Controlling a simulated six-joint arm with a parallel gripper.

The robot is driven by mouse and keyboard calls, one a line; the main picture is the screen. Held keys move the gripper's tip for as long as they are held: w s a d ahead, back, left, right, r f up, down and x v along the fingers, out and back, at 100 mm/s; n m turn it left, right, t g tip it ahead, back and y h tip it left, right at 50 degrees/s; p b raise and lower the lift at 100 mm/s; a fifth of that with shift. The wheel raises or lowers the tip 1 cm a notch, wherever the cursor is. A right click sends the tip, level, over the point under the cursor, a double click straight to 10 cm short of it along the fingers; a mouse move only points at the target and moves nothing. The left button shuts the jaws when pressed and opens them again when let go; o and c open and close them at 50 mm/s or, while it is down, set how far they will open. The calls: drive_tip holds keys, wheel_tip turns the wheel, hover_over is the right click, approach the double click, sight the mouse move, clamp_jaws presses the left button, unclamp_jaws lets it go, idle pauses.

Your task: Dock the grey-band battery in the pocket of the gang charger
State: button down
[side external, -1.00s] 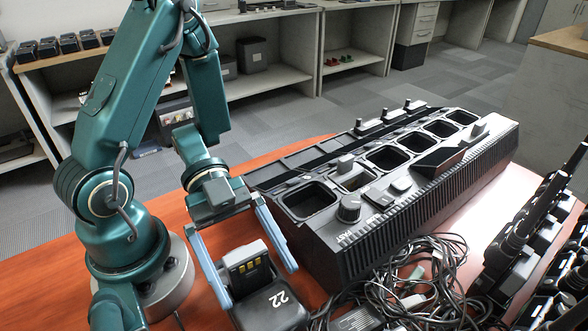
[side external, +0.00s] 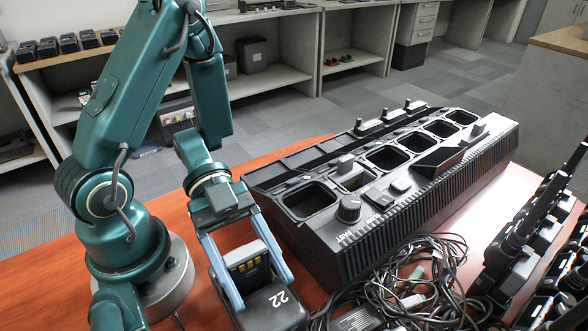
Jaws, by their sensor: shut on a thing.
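The gang charger (side external: 390,215) is a long black unit to the right. It has a row of pockets; the near pocket (side external: 310,200) looks empty.
A tangle of black cables (side external: 425,280) lies in front of the charger. Several black radios (side external: 525,240) stand at the right edge. A knob (side external: 349,207) rises beside the near pocket. Orange tabletop (side external: 60,290) is bare at the left.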

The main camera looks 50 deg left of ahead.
drive_tip(key=shift+r, duration=0.15)
wheel_tip(320, 180, up, 17)
drive_tip(key=w+a+r+n+t+y, duration=0.2)
drive_tip(key=w+a+n+t+y, duration=0.7)
drive_tip(key=w+a+n+t, duration=0.55)
drive_tip(key=w+d+r+m+g+h, duration=0.3)
drive_tip(key=d+r+h, duration=0.1)
drive_tip(key=d, duration=0.1)
drive_tip(key=w+d+r+m+g+h, duration=0.2)
drive_tip(key=d+m+g+h, duration=0.1)
drive_tip(key=m+g, duration=0.15)
drive_tip(key=w+d+f+m+g, duration=0.1)
drive_tip(key=f+m+g, duration=0.1)
drive_tip(key=f, duration=0.3)
drive_tip(key=w+f+m+g+h, duration=0.1)
drive_tip(key=w+f+m+g, duration=0.1)
drive_tip(key=f, duration=0.4)
drive_tip(key=w+d+f+m+g+h, duration=0.1)
drive_tip(key=f+m+g, duration=0.1)
drive_tip(key=f, duration=0.4)
drive_tip(key=shift+w+d+f+m+g, duration=0.15)
drive_tip(key=shift+w+d+m+g, duration=0.15)
drive_tip(key=shift+w+d, duration=0.05)
drive_tip(key=shift+f, duration=1.95)
